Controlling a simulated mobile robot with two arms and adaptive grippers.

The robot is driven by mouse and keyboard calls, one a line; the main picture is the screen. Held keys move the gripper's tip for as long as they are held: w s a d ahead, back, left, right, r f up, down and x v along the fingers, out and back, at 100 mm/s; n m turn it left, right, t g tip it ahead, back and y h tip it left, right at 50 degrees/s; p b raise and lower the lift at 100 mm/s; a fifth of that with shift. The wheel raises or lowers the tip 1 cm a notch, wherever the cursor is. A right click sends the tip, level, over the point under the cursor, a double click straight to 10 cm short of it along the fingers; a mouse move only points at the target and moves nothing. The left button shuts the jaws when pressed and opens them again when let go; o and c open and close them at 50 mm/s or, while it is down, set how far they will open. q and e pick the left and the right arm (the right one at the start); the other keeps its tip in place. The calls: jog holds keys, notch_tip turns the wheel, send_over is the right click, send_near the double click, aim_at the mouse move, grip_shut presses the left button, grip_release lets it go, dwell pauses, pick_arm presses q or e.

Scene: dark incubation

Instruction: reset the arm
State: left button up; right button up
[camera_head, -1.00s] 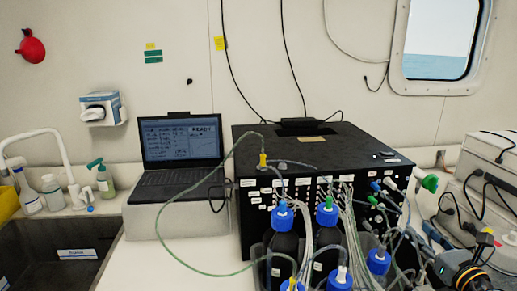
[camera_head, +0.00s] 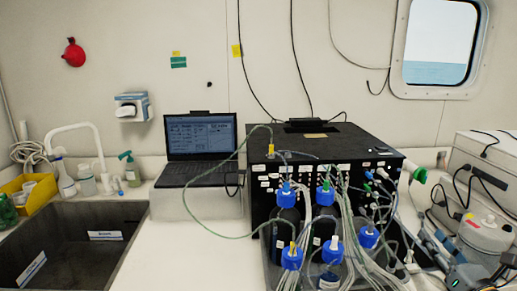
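Part of my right arm and gripper (camera_head: 488,274) shows in the bottom right corner of the head view, cut off by the frame edge. Its fingertips are not clear, so I cannot tell whether it is open or shut. It is to the right of the bottles and in front of a white container (camera_head: 485,236). No held thing can be made out. My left gripper is not in view.
A black box (camera_head: 335,146) with many tubes stands on the counter behind several blue-capped bottles (camera_head: 324,198). A laptop (camera_head: 200,138) sits left of it. A dark sink (camera_head: 60,240) is at left. The white counter (camera_head: 190,255) between is clear.

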jog(key=s+a+r+m+t+h, duration=0.2)
jog(key=s+m+h, duration=0.5)
jog(key=m, duration=0.9)
jog(key=s+f+m+g+h, duration=0.2)
jog(key=s+f+m+g, duration=0.15)
jog(key=f+m, duration=0.3)
jog(key=s+f+m+g+h, duration=0.1)
jog(key=s+f+m+g, duration=0.1)
jog(key=f+m+g, duration=0.4)
jog(key=s+a+f+m+g+y, duration=0.5)
jog(key=s+a+f+g+y, duration=0.35)
jog(key=s+a+f, duration=0.95)
notch_tip(320, 180, down, 24)
jog(key=s+g, duration=0.2)
jog(key=s+d+f, duration=0.2)
jog(key=s+f, duration=1.5)
jog(key=shift+n+g, duration=0.4)
jog(key=shift+n, duration=0.05)
jog(key=shift+d, duration=0.1)
